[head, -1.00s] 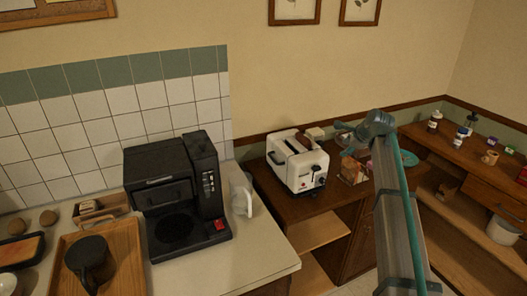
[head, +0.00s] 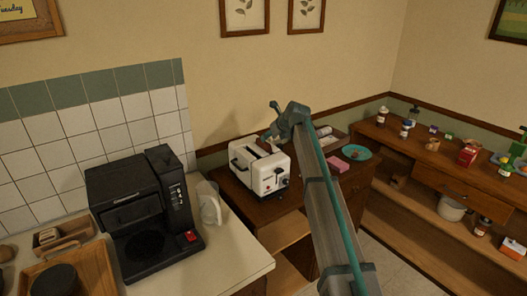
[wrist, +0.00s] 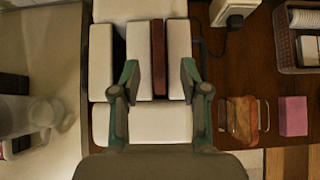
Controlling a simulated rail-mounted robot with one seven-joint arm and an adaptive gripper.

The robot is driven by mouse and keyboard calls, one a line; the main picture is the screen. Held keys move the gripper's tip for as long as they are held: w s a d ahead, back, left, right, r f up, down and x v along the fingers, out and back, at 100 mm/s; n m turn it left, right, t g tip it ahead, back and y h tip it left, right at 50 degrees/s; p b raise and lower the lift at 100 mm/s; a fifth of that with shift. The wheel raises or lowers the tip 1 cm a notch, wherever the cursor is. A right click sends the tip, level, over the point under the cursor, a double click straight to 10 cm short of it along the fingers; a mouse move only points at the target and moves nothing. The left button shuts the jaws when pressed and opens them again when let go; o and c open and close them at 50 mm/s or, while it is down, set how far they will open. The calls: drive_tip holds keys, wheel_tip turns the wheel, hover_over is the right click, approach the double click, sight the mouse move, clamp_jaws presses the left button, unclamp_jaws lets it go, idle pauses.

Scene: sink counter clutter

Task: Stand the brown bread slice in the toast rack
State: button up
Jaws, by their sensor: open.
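The brown bread slice (wrist: 158,45) sits in the right-hand slot of the white toaster (wrist: 140,122), seen from above as a narrow brown strip in the wrist view. My gripper (wrist: 158,74) is open above the toaster, its two fingers on either side of the strip in that view; I cannot tell the height gap. In the head view the toaster (head: 263,178) stands on the wooden counter, my gripper (head: 276,132) over its back part. The wire toast rack (wrist: 231,118) is right of the toaster, with a tan slice in it; my arm hides it in the head view.
A pink box (wrist: 293,116) lies right of the rack, and a basket (wrist: 292,68) of items stands behind it. A teal plate (head: 356,152) is farther right. A black coffee maker (head: 132,185) and white jug (head: 209,205) stand on the left counter.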

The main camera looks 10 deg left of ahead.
drive_tip(key=p+x, duration=0.3)
drive_tip(key=x, duration=0.2)
drive_tip(key=shift+w+a+f, duration=0.1)
drive_tip(key=shift+w+a, duration=0.1)
drive_tip(key=shift+a, duration=0.05)
drive_tip(key=shift+a+f, duration=0.1)
drive_tip(key=shift+f, duration=0.2)
clamp_jaws()
